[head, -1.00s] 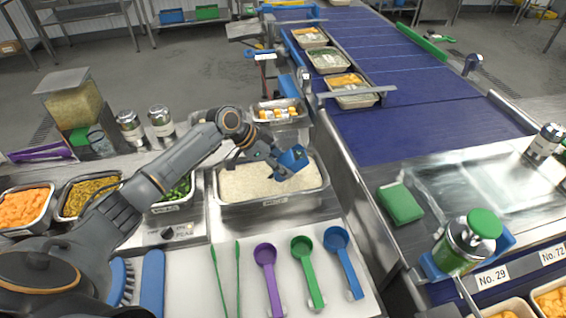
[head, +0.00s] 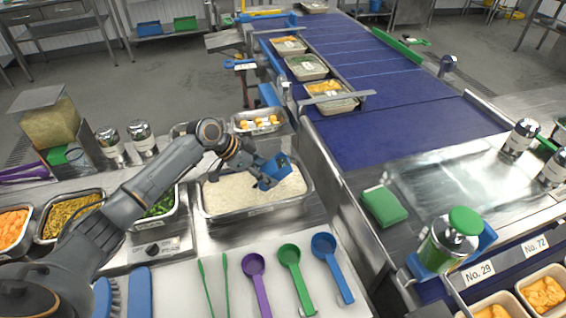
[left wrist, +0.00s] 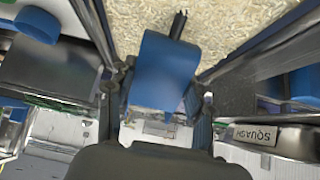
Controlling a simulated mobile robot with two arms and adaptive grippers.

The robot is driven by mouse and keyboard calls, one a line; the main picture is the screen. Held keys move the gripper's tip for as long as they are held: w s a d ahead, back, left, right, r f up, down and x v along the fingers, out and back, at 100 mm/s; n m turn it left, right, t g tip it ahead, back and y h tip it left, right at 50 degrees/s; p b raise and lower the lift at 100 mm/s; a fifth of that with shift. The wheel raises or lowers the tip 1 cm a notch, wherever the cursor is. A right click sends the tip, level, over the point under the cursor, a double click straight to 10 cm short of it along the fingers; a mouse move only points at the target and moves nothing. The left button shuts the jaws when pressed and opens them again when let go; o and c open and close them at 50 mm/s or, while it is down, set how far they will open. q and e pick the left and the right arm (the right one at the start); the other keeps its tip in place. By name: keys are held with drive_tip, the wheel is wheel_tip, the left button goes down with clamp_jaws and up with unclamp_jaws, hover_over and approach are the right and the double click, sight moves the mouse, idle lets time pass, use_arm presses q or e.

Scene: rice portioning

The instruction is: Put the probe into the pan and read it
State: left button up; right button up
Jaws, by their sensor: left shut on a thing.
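My left gripper (head: 262,167) is over the right part of the rice pan in the head view. It is shut on the probe (head: 274,173), a blue block-shaped body. In the left wrist view the probe (left wrist: 166,72) sits between the fingers, with a dark thin tip pointing at the rice. I cannot tell whether the tip is in the rice or just above it. No reading shows on the probe. The pan (head: 207,213) is a steel tray full of white rice. My right gripper is not in view.
Scoops in purple (head: 254,265), green (head: 290,258) and blue (head: 325,245) lie on the white board in front of the pan. A tray with orange and white pieces (head: 236,128) stands behind it. The blue conveyor (head: 385,88) runs along its right, carrying several filled trays.

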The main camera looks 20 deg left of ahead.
use_arm(q)
drive_tip(key=shift+r, duration=0.15)
wheel_tip(320, 180, up, 10)
drive_tip(key=p, duration=0.8)
drive_tip(key=shift+f, duration=0.2)
